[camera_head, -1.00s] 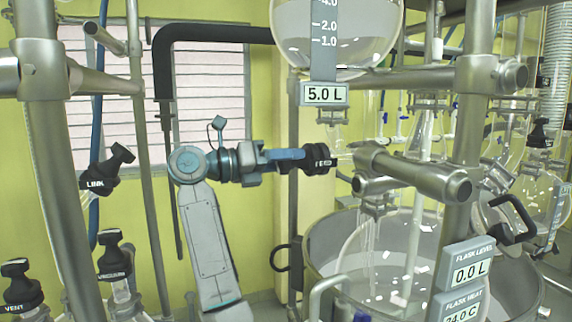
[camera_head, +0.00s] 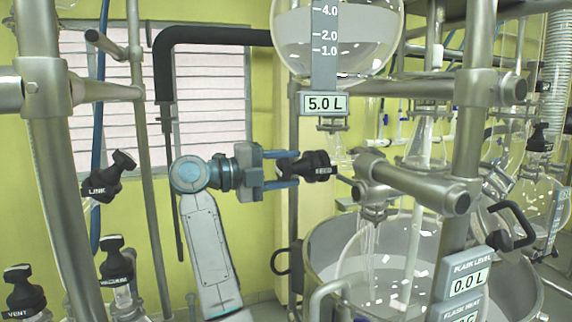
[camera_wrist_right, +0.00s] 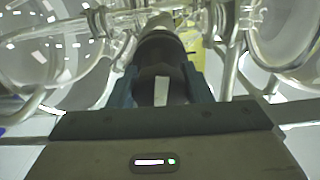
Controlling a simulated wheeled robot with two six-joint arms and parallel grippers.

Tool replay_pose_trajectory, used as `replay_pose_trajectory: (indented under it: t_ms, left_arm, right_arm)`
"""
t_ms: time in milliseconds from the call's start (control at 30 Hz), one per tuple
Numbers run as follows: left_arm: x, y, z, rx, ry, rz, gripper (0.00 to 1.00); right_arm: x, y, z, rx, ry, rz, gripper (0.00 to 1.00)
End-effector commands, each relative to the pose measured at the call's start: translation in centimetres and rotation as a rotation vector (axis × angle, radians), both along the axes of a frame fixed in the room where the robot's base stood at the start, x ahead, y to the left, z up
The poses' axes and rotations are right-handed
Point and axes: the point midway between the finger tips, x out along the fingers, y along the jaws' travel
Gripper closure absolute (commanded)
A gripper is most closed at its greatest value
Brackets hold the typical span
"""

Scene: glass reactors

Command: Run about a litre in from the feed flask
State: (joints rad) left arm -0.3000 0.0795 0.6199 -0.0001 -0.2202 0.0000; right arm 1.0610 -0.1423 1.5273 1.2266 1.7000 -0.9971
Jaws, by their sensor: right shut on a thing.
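The round glass feed flask (camera_head: 290,45) hangs at the top of the head view, with a graduated scale. Its display (camera_head: 324,104) reads 5.0 L. Below it is a black valve knob (camera_head: 318,167) labelled FEED. My right gripper (camera_head: 292,168) is shut on this knob, its blue fingers on either side. In the wrist view the dark knob (camera_wrist_right: 162,82) sits between the fingers. The flask level display (camera_head: 467,283) reads 0.0 L beside the glass vessel (camera_head: 385,262) in a metal bath. My left gripper is not in view.
Black knobs marked LINK (camera_head: 108,178), VACUUM (camera_head: 116,262) and VENT (camera_head: 22,292) stand at the left. Metal posts and clamps (camera_head: 415,185) crowd the right side. Glass tubing runs close around my right gripper in the wrist view.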

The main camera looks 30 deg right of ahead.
Motion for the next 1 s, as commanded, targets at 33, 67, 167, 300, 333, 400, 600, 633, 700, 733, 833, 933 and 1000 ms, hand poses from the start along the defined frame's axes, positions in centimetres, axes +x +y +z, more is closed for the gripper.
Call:
replay_pose_trajectory:
  t_ms: [33, 67, 167, 300, 333, 400, 600, 633, 700, 733, 833, 933, 1000]
  left_arm:
    - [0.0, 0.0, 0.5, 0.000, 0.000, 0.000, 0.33]
    - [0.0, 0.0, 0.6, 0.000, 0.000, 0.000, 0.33]
    - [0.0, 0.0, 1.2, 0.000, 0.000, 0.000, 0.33]
    - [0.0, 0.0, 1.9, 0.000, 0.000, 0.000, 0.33]
    - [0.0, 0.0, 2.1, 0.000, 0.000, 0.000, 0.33]
    - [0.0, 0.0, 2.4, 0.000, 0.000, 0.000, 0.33]
    - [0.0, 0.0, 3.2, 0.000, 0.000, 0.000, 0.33]
    - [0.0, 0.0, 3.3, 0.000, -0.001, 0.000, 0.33]
    - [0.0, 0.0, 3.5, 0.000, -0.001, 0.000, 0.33]
    - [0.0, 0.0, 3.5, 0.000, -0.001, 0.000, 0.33]
    - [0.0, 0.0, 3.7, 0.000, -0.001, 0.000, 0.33]
    - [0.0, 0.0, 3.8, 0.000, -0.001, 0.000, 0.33]
    - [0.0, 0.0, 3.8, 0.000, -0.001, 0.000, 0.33]
  right_arm:
    - [0.0, 0.0, 0.2, 0.010, 0.043, 0.000, 0.78]
    - [0.0, 0.0, 0.2, 0.017, 0.071, 0.000, 0.78]
    - [0.0, 0.0, 0.2, 0.039, 0.161, 0.000, 0.78]
    - [0.0, 0.0, 0.1, 0.067, 0.280, 0.000, 0.78]
    - [0.0, 0.0, 0.1, 0.073, 0.304, 0.000, 0.78]
    - [0.0, 0.0, 0.1, 0.086, 0.356, 0.000, 0.78]
    - [0.0, 0.0, 0.0, 0.114, 0.475, 0.000, 0.78]
    - [0.0, 0.0, -0.1, 0.118, 0.490, 0.000, 0.78]
    - [0.0, 0.0, -0.1, 0.124, 0.517, 0.000, 0.78]
    - [0.0, 0.0, -0.1, 0.127, 0.528, 0.000, 0.78]
    - [0.0, 0.0, -0.2, 0.133, 0.554, 0.000, 0.78]
    - [0.0, 0.0, -0.2, 0.137, 0.571, 0.001, 0.78]
    - [0.0, 0.0, -0.2, 0.139, 0.578, 0.001, 0.78]
